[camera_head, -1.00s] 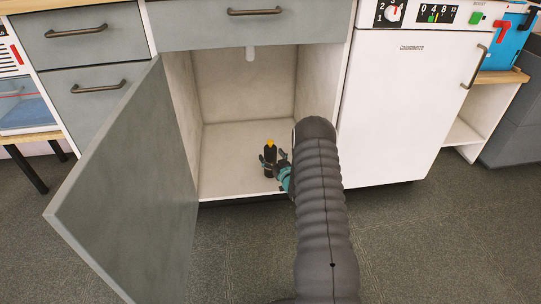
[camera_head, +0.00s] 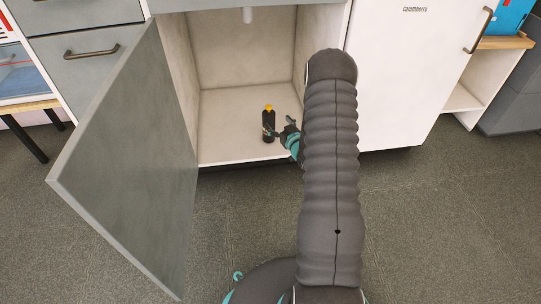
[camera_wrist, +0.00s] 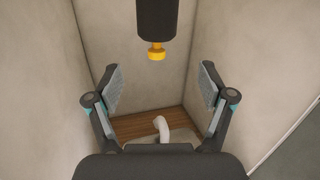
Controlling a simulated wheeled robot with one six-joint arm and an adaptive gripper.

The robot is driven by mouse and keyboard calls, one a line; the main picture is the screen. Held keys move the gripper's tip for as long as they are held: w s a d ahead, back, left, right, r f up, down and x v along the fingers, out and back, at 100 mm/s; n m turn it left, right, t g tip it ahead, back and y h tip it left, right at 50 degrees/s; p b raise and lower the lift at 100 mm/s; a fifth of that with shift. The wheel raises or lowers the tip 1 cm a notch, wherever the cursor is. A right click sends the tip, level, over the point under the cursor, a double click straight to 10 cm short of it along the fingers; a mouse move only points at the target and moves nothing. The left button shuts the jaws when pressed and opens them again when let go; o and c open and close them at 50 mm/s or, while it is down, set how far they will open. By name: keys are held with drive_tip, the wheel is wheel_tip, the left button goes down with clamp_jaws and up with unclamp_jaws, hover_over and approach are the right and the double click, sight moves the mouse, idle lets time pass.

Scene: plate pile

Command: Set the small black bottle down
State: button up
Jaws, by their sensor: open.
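The small black bottle (camera_head: 268,127) with a yellow cap stands upright on the floor of the open cabinet (camera_head: 223,143), near its front. In the wrist view the bottle (camera_wrist: 157,18) hangs into the top of the picture, cap downward, so that view looks inverted. My gripper (camera_head: 281,126) is just right of and in front of the bottle. In the wrist view my gripper (camera_wrist: 161,75) has its two fingers spread wide, with nothing between the pads. The bottle shows beyond the fingertips, apart from both.
The grey cabinet door (camera_head: 130,165) is swung open on the left. The cabinet's side walls are close on both sides. A white appliance (camera_head: 395,80) stands to the right. The cabinet floor behind the bottle is clear.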

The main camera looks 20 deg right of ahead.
drive_tip(key=s+a+r+g+h, duration=0.15)
drive_tip(key=a+r, duration=0.25)
drive_tip(key=r, duration=0.6)
drive_tip(key=s+a+r+g+h, duration=0.1)
drive_tip(key=s+a+r+g, duration=0.2)
drive_tip(key=r, duration=0.8)
drive_tip(key=s+a+r+g, duration=0.1)
drive_tip(key=s+a+r, duration=0.2)
drive_tip(key=s, duration=0.3)
drive_tip(key=s+a+r+m+g, duration=0.1)
drive_tip(key=s+a+r, duration=0.2)
drive_tip(key=s, duration=0.3)
drive_tip(key=s+a+r+g, duration=0.2)
drive_tip(key=s+a+r, duration=0.1)
drive_tip(key=s, duration=0.3)
drive_tip(key=s+a+g+y, duration=0.1)
drive_tip(key=s+a, duration=0.2)
drive_tip(key=s, duration=0.5)
drive_tip(key=s+a+g+y, duration=0.1)
drive_tip(key=s+a, duration=0.2)
drive_tip(key=s, duration=0.6)
drive_tip(key=shift+s, duration=0.15)
drive_tip(key=shift+r+g, duration=0.1)
drive_tip(key=shift+g, duration=0.15)
